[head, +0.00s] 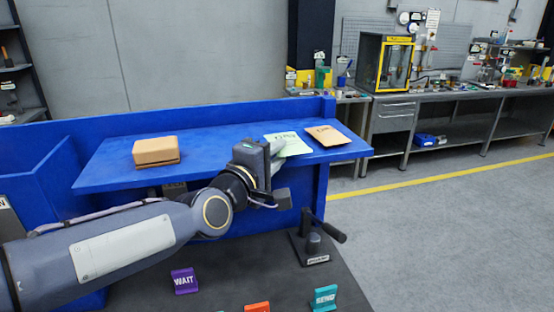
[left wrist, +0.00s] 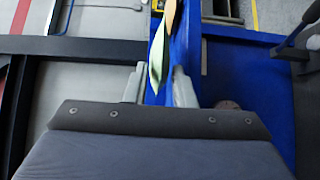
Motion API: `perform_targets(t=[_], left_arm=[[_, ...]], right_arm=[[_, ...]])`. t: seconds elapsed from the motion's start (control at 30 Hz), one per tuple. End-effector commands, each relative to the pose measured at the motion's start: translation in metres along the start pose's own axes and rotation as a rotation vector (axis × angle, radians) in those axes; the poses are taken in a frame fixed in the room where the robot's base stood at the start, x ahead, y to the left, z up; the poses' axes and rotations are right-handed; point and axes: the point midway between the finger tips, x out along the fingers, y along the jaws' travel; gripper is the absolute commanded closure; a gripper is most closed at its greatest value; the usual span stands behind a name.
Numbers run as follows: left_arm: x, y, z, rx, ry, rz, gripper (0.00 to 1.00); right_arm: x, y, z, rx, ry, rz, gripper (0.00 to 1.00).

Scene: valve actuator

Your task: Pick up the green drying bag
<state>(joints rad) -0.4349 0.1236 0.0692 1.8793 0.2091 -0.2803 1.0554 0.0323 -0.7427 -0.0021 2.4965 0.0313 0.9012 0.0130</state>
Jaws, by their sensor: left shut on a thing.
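The green drying bag (head: 291,145) is a flat pale green packet with dark writing, at the right part of the blue shelf (head: 215,140). My left gripper (head: 276,158) reaches it from the front left and is shut on its near left part. In the left wrist view the bag (left wrist: 157,58) shows nearly edge-on, running up from between the two grey fingers (left wrist: 158,88). Whether the bag still touches the shelf I cannot tell. My right gripper is not in view.
An orange-brown packet (head: 328,136) lies just right of the green bag. A tan box (head: 156,151) sits on the shelf's left part. Below stand a black lever device (head: 315,240), a purple WAIT sign (head: 184,281) and a teal sign (head: 325,297). Grey workbenches stand behind right.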

Motion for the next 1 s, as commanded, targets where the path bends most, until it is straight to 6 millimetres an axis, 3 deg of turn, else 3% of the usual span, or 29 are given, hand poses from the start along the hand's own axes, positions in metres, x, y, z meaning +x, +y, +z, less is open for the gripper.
perform_targets(t=[0.07, 0.33, 0.6, 1.0], left_arm=[[-0.001, 0.021, 0.002, -0.002, -0.004, 0.008, 1.00], [-0.035, 0.087, 0.041, -0.002, -0.007, 0.004, 1.00], [-0.075, 0.104, 0.088, 0.000, -0.006, 0.004, 1.00], [-0.092, 0.111, 0.107, 0.001, -0.002, 0.002, 1.00]], right_arm=[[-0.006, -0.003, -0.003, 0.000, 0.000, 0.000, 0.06], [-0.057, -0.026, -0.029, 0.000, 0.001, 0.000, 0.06], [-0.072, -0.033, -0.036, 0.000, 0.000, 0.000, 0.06], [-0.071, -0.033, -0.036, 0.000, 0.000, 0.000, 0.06]])
